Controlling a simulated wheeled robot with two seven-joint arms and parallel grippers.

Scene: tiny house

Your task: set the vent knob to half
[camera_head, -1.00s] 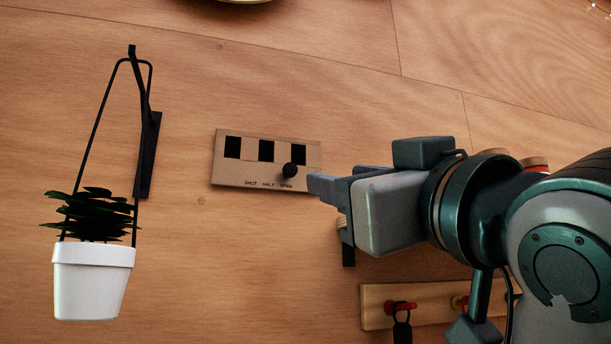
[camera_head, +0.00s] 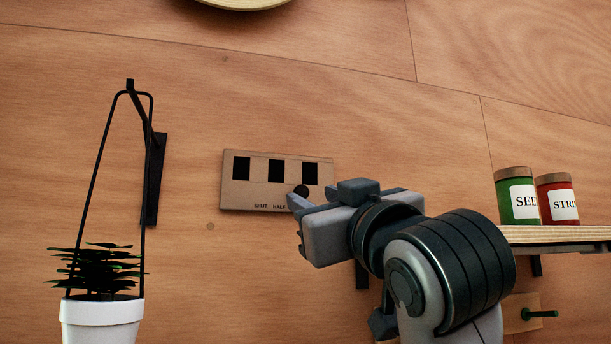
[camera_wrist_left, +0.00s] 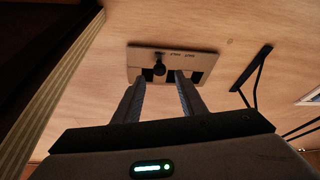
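The vent panel (camera_head: 228,182) is a tan plate on the wooden wall with three dark slots and the labels SHUT and HALF readable. Its round black knob (camera_head: 302,190) sits under the rightmost slot, at the open end. My left gripper (camera_head: 296,214) is just below the knob in the head view and hides the third label. In the left wrist view the panel (camera_wrist_left: 205,62) appears upside down. There the two fingers of my left gripper (camera_wrist_left: 161,82) are apart, and the knob (camera_wrist_left: 159,68) shows between their tips. Contact with it cannot be told. My right gripper is not in view.
A hanging white plant pot (camera_head: 102,318) with a black bracket is at the left. A shelf (camera_head: 560,235) with a green jar (camera_head: 518,205) and a red jar (camera_head: 560,208) is at the right. The wall between plant and panel is clear.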

